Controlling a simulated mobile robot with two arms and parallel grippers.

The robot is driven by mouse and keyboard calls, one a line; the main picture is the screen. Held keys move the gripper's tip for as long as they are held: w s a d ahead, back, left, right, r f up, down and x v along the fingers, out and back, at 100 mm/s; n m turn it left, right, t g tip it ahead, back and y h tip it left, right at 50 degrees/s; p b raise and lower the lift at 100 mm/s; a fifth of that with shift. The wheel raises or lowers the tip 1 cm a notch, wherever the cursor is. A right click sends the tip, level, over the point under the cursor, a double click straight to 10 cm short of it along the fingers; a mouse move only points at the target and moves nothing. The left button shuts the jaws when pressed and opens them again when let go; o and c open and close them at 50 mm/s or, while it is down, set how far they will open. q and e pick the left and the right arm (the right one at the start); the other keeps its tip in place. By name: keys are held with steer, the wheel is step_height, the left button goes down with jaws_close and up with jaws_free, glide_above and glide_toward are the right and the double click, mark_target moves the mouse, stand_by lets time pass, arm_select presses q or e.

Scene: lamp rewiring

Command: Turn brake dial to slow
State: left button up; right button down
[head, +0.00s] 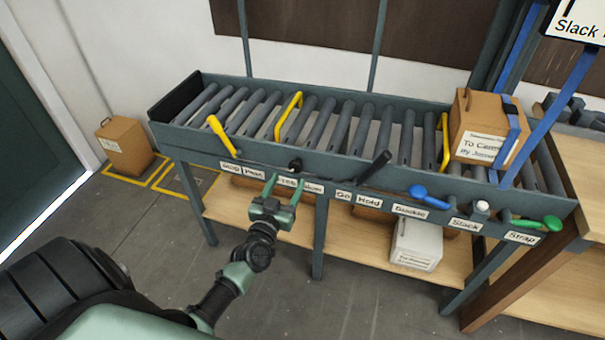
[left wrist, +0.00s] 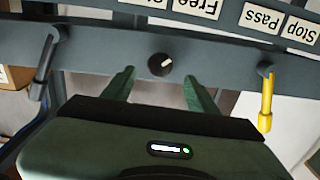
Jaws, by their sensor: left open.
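The brake dial is a small round black knob (head: 295,165) on the front rail of the roller conveyor, above the labels Free (head: 287,182) and Slow, the latter partly hard to read. In the left wrist view, which is upside down, the knob (left wrist: 160,66) carries a short pale mark slanting toward the upper right. My left gripper (head: 285,181) is open and empty, just in front of and below the knob. In the left wrist view its two fingers (left wrist: 160,88) stand either side of the knob's line, apart from it. My right gripper is not in view.
A yellow lever (head: 219,133) and a black lever (head: 375,165) flank the knob on the rail. A blue handle (head: 430,194) and a green one (head: 540,223) sit farther right. A cardboard box (head: 482,120) rests on the rollers. Open floor lies in front.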

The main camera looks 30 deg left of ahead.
mark_target(295, 169)
arm_select(q)
steer(key=x, duration=0.4)
steer(key=shift+w, duration=0.25)
steer(key=shift+w+a, duration=0.15)
steer(key=shift+w, duration=0.6)
steer(key=shift+c, duration=1)
jaws_close()
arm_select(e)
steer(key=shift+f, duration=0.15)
